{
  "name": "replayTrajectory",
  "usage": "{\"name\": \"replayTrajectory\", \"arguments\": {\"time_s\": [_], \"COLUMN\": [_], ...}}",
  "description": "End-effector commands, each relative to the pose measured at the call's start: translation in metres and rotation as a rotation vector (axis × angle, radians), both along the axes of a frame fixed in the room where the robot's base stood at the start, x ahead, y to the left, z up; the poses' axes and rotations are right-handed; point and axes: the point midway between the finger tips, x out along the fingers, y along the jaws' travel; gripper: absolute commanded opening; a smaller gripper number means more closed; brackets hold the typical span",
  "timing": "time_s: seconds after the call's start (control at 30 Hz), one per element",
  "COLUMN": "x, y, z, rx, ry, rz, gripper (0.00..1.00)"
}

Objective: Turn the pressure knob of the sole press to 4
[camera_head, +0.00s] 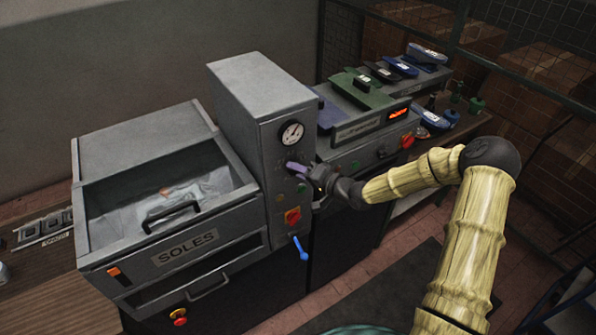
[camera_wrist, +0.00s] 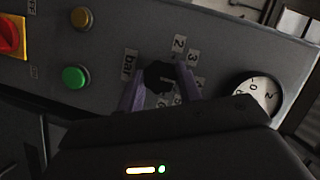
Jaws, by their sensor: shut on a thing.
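The sole press (camera_head: 262,130) is the grey machine with the SOLES label and a tall control column. Its pressure knob (camera_wrist: 158,73) is small and black, beside a "bar" label (camera_wrist: 129,63). Number labels ring the knob; the 2 (camera_wrist: 178,43) reads clearly, others are partly covered by a finger. My gripper (camera_head: 297,168) is at the column's front face, below the gauge. In the wrist view its two purple fingers (camera_wrist: 158,84) are shut on the knob, one on each side. I cannot tell where the knob's pointer stands. In the head view the gripper hides the knob.
A pressure gauge (camera_head: 291,132) sits above the knob. A green button (camera_wrist: 74,77), a yellow button (camera_wrist: 81,18) and a red-and-yellow switch (camera_head: 292,216) are close by. A blue lever (camera_head: 300,249) sticks out lower down. A second machine (camera_head: 372,128) stands to the right.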

Motion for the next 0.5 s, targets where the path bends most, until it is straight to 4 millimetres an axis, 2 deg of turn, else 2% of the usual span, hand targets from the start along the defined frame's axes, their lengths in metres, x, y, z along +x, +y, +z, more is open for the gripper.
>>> {"name": "replayTrajectory", "arguments": {"time_s": [0.43,0.47,0.5], "x": [-0.0004,-0.0004,-0.0003], "y": [-0.0025,-0.0025,-0.0025], "z": [-0.0032,-0.0032,-0.0031], "rx": [0.005,0.005,0.006], "ry": [0.013,0.013,0.013], "rz": [-0.003,-0.003,-0.004], "gripper": [0.12,0.41,0.49]}}
